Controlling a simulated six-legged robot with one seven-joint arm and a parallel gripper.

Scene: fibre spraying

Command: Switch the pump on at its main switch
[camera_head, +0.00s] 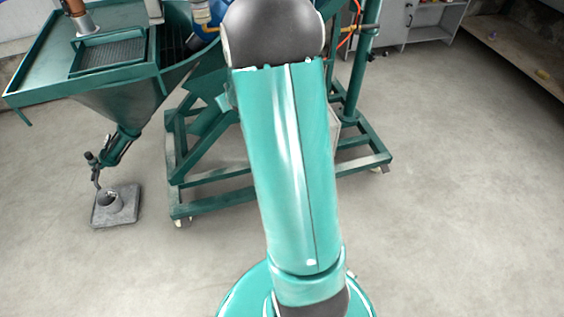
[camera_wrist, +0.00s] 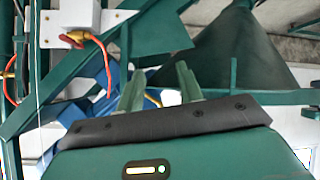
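In the wrist view, a white box (camera_wrist: 60,17) is fixed to the green frame at the upper left. A blue part (camera_wrist: 92,75), perhaps the pump's, shows behind the fingers. In the head view my arm hides my gripper and the switch.
The green machine frame (camera_head: 215,209) stands on the floor ahead. A hopper (camera_head: 120,100) is at the left, with a small cup on a grey block (camera_head: 104,216) below it. A grey cabinet (camera_head: 425,22) stands at the back. The floor (camera_head: 450,200) at the right is clear.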

